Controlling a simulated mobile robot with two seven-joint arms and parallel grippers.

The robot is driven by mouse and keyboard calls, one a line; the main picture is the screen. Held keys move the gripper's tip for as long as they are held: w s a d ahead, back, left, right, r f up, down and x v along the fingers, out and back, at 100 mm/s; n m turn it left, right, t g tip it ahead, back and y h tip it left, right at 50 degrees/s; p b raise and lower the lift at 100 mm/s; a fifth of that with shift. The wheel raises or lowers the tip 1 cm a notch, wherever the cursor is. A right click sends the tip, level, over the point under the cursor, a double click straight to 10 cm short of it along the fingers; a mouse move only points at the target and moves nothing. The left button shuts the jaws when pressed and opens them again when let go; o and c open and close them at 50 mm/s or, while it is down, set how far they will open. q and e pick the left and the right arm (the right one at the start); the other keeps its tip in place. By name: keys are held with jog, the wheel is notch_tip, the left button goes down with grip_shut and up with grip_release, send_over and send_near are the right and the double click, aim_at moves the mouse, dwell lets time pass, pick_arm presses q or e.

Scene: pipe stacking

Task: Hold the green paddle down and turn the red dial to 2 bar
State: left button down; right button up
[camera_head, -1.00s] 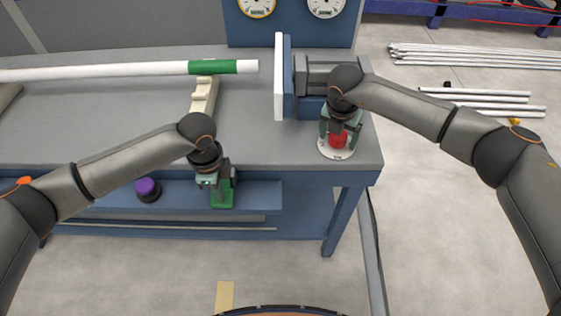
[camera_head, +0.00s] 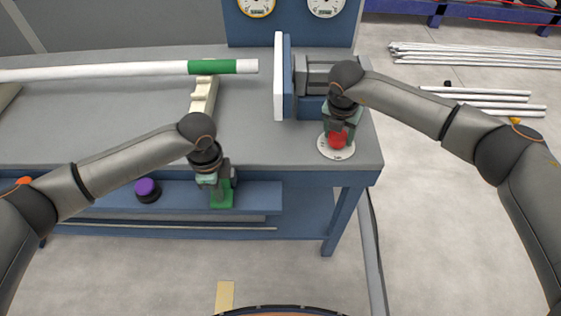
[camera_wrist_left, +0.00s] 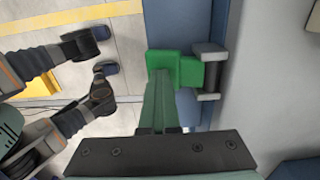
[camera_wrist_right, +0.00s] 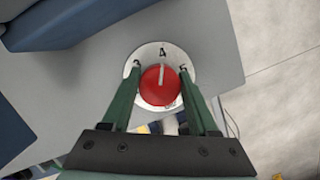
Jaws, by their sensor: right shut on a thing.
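The red dial (camera_head: 338,140) sits on a round white scale plate (camera_head: 325,149) at the bench's right front corner. My right gripper (camera_wrist_right: 162,108) has its fingers on either side of the dial (camera_wrist_right: 158,88). In the right wrist view the dial's white mark points at the 4. The green paddle (camera_head: 222,199) is at the bench's front ledge and also shows in the left wrist view (camera_wrist_left: 190,70). My left gripper (camera_wrist_left: 157,78) is shut and empty, its fingertips over the paddle's edge. Whether the paddle is fully down is unclear.
A white pipe with a green band (camera_head: 212,67) lies across the bench on a cream support (camera_head: 204,97). A purple knob (camera_head: 147,188) is on the ledge left of my left gripper. Two gauges (camera_head: 326,5) stand at the back. Pipes (camera_head: 470,57) lie on the floor at right.

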pick_arm(q)
jog(key=shift+w, duration=0.15)
pick_arm(e)
jog(key=shift+a, duration=0.1)
jog(key=c, duration=0.4)
jog(key=shift+r+n+y, duration=0.1)
jog(key=shift+n+y, duration=0.4)
jog(key=shift+n, duration=1.3)
jog(key=n, duration=0.3)
jog(key=shift+w+y, duration=0.1)
jog(key=shift+y, duration=0.3)
pick_arm(q)
jog(key=shift+f, duration=0.1)
pick_arm(e)
jog(key=shift+n+y, duration=0.3)
jog(key=shift+n, duration=1.6)
